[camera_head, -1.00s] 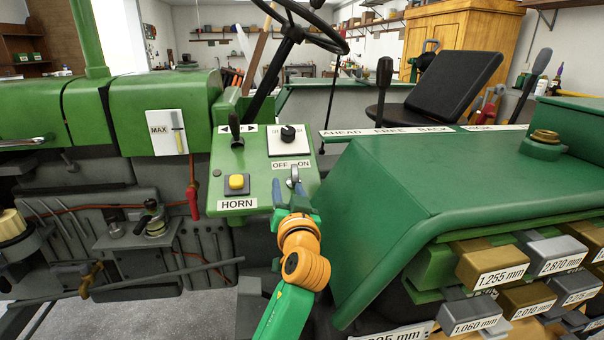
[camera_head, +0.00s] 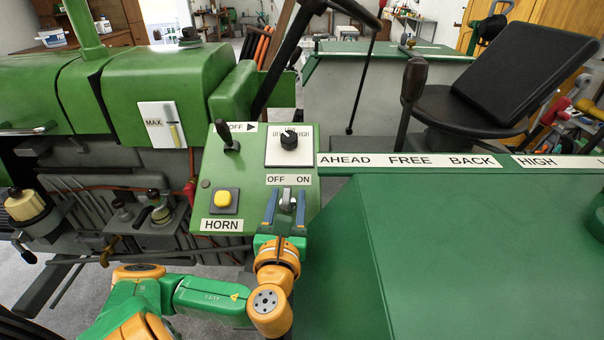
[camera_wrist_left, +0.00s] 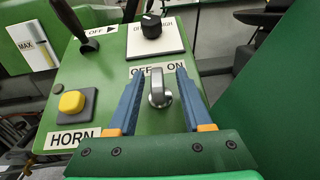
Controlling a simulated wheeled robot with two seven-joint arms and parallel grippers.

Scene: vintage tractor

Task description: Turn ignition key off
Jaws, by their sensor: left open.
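The grey metal ignition key (camera_head: 288,200) sits on the sloping green control panel (camera_head: 240,160), just below the OFF/ON label (camera_head: 288,180). In the left wrist view the key (camera_wrist_left: 160,92) stands roughly upright below the gap between OFF and ON. I cannot tell its exact setting. My left gripper (camera_head: 286,196) is open, with one blue finger on each side of the key. The wrist view shows a gap between the key and each finger of the gripper (camera_wrist_left: 158,85). My right gripper is not in view.
A yellow horn button (camera_head: 223,200) is left of the key. A black lever (camera_head: 230,146) and a black rotary knob (camera_head: 289,140) stand farther up the panel. The large green fender (camera_head: 430,250) borders the panel on the right. A black seat (camera_head: 520,70) is behind.

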